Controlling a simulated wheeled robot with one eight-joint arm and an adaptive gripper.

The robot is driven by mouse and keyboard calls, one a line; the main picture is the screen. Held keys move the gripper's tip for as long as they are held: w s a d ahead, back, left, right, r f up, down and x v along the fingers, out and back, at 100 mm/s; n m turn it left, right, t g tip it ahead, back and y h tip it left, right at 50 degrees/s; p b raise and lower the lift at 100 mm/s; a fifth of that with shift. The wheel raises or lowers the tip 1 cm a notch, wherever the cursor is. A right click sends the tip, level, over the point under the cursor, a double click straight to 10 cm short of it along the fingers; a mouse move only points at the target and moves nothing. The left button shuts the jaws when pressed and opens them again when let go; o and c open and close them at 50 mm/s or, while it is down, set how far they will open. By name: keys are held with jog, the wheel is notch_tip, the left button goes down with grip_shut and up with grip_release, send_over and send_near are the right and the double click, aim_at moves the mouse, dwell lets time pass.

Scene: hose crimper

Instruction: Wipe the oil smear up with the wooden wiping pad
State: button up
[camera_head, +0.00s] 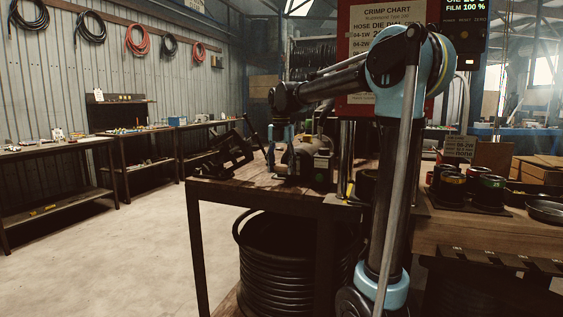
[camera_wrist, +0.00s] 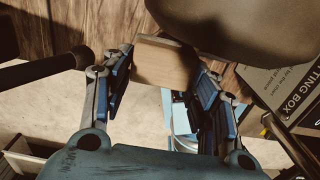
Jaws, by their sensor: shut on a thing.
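My gripper (camera_wrist: 162,78) is shut on the wooden wiping pad (camera_wrist: 167,60), a pale block between the blue-padded fingertips in the wrist view. In the head view my gripper (camera_head: 279,140) points down at the wooden bench (camera_head: 235,190), beside the machine parts. The pad cannot be made out there. In the wrist view the pad is over or near the bench's edge; I cannot tell whether it touches the wood. I cannot pick out the oil smear in either view. The display (camera_head: 465,8) reads FILM 100 %.
A large dark rounded body (camera_wrist: 250,25) is close beside the pad in the wrist view. A black vise-like tool (camera_head: 225,155) stands on the bench's left. Coiled hose (camera_head: 285,265) sits beneath. Floor at left is open.

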aim_at(282, 186)
jog(key=shift+f, duration=2.25)
jog(key=shift+f, duration=0.3)
jog(key=shift+w+d, duration=0.15)
jog(key=shift+w, duration=0.3)
jog(key=shift+d, duration=0.1)
jog(key=shift+s+d, duration=0.3)
jog(key=shift+d, duration=0.5)
jog(key=shift+s+d, duration=0.3)
jog(key=shift+d, duration=0.55)
jog(key=shift+s+d, duration=0.3)
jog(key=shift+d, duration=0.5)
jog(key=shift+w+a, duration=0.3)
jog(key=shift+a, duration=0.55)
jog(key=shift+w+a, duration=0.3)
jog(key=shift+a, duration=0.6)
jog(key=shift+w+a, duration=0.3)
jog(key=shift+a, duration=0.55)
